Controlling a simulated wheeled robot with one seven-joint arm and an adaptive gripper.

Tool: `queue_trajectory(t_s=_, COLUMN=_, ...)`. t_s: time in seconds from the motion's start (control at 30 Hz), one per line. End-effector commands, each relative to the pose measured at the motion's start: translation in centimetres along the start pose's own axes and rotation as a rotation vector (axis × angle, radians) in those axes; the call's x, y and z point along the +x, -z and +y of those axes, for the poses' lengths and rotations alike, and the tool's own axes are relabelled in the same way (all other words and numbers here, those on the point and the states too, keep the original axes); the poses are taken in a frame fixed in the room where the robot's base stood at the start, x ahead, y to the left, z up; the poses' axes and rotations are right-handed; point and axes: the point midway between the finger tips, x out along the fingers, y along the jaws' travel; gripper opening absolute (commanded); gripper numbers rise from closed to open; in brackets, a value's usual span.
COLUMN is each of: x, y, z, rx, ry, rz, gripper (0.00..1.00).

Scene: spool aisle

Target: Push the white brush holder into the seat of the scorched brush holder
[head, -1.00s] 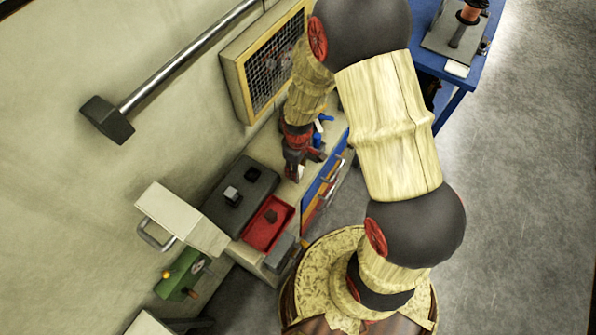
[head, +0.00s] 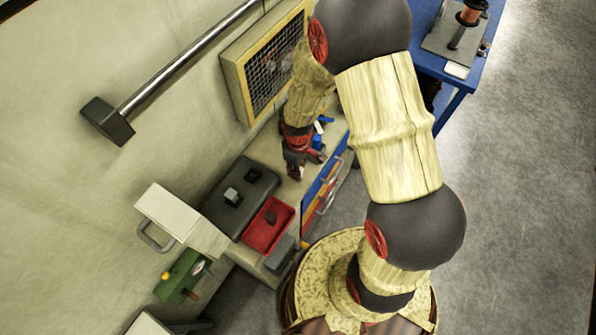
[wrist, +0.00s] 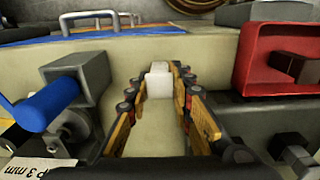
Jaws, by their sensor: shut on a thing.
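My gripper (wrist: 162,85) is shut on the white brush holder (wrist: 158,78), a small white block between its fingertips in the wrist view. In the head view my gripper (head: 296,172) is over the bench, to the right of the red tray and the dark plate. A dark block (head: 271,216) lies in the red tray; it may be the scorched brush holder, but I cannot tell. The dark plate (head: 222,212) carries a lighter grey block (head: 232,196). Which part is the seat is not clear.
The red tray (head: 258,240) also shows in the wrist view (wrist: 243,60). A grey fixture with a blue handle (wrist: 48,103) stands close left of my fingers there. A yellow-framed mesh panel (head: 233,75) is on the wall.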

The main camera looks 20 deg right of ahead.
Motion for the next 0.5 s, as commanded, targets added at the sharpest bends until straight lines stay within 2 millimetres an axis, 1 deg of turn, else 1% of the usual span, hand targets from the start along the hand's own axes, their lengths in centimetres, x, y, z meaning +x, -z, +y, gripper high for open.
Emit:
queue_trajectory(t_s=0.17, x=-0.6, y=0.1, z=0.0, rx=0.0, ry=-0.001, rz=0.001, gripper=0.0)
queue_trajectory(t_s=0.27, x=-1.5, y=0.1, z=0.1, rx=0.0, ry=-0.002, rz=0.003, gripper=0.0)
queue_trajectory(t_s=0.37, x=-3.3, y=0.1, z=0.1, rx=0.0, ry=-0.003, rz=0.005, gripper=0.0)
queue_trajectory(t_s=0.5, x=-5.8, y=-1.8, z=-1.0, rx=0.0, ry=-0.003, rz=0.004, gripper=0.0)
